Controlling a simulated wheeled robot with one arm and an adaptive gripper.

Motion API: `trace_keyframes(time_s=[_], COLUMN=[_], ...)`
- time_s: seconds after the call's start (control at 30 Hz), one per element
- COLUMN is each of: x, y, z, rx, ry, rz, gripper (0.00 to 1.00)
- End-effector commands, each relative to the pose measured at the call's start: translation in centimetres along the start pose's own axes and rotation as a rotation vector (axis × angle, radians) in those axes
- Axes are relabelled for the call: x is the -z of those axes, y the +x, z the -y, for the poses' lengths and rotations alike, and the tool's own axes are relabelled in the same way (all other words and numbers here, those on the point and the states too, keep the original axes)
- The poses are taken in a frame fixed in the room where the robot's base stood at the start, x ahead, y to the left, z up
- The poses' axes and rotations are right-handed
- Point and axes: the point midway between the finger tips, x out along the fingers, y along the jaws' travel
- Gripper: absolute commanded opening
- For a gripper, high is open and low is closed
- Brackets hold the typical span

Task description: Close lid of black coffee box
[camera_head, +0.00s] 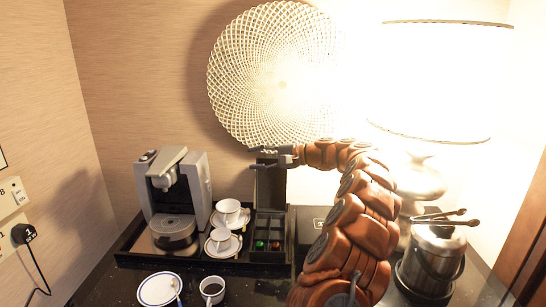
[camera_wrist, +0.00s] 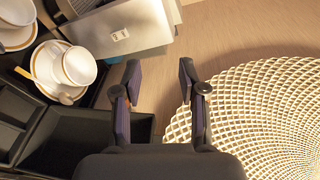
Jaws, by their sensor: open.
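The black coffee box (camera_head: 268,256) stands on the tray, its compartments open to view with a few small coloured capsules inside. Its lid (camera_head: 271,188) stands raised, roughly upright, at the back of the box. My gripper (camera_head: 262,157) is at the top of the lid, pointing left. In the wrist view the two fingers (camera_wrist: 158,72) are spread with nothing held between them. A dark panel that looks like the lid (camera_wrist: 85,140) lies beside and behind the left finger. I cannot tell whether a finger touches it. My gripper body hides part of it.
A coffee machine (camera_head: 172,195) and white cups on saucers (camera_head: 228,209) stand left of the box. A plate (camera_head: 159,289) and a filled cup (camera_head: 212,290) are in front. An ice bucket (camera_head: 436,256) and lit lamp (camera_head: 440,80) are right. A woven disc (camera_head: 265,75) hangs behind.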

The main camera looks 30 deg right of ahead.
Motion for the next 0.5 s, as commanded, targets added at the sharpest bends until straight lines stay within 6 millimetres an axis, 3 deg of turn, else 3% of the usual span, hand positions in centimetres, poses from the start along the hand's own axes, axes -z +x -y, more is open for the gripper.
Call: trace_keyframes(time_s=[0.03, 0.1, 0.2, 0.33, 0.5], x=[2.0, 4.2, 6.5, 8.3, 9.1], y=[-1.7, -3.8, -6.4, -8.7, -9.8], z=[-0.4, -0.8, -1.2, -1.7, -1.8], rx=[0.021, 0.048, 0.079, 0.100, 0.111], ry=[0.008, 0.014, 0.018, 0.018, 0.017], rz=[-0.039, -0.085, -0.138, -0.184, -0.208], gripper=[0.42, 0.42, 0.42, 0.42, 0.42])
